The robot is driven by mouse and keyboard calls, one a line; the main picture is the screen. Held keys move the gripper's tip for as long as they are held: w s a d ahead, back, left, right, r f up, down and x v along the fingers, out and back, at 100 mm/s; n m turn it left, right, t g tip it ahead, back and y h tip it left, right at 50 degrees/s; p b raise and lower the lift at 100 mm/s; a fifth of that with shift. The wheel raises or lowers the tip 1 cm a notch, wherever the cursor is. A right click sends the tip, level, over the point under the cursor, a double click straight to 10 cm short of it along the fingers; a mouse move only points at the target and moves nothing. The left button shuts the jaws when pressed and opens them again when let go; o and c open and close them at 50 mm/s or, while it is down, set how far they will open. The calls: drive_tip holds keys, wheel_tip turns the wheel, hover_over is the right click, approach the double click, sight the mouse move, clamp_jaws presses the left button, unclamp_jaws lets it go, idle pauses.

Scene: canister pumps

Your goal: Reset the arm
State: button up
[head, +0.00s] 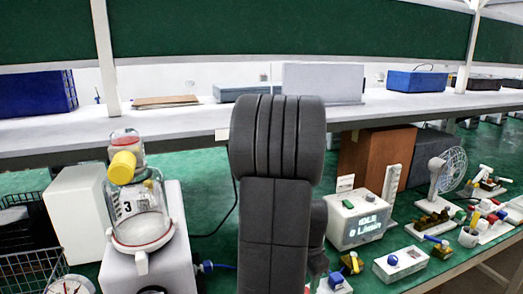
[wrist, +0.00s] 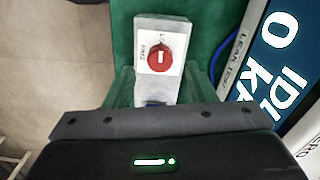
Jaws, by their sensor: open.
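My arm rises through the middle of the head view, with its dark links in front of the bench. My gripper (wrist: 157,82) shows in the wrist view as a dark body with two greenish fingers set apart. It is open, with nothing seen held. A pale box with a red knob (wrist: 158,58) shows between and beyond the fingers; I cannot tell the gap to it. In the head view my gripper is mostly hidden behind my arm.
A canister pump marked 3 (head: 138,207) with a yellow part stands at left. A display box (head: 358,222) reading IDLE stands right of my arm; its screen also shows in the wrist view (wrist: 283,60). A blue-knobbed box (head: 400,262), a fan (head: 447,170) and small items crowd the right.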

drive_tip(key=shift+f, duration=1.9)
drive_tip(key=shift+r, duration=0.1)
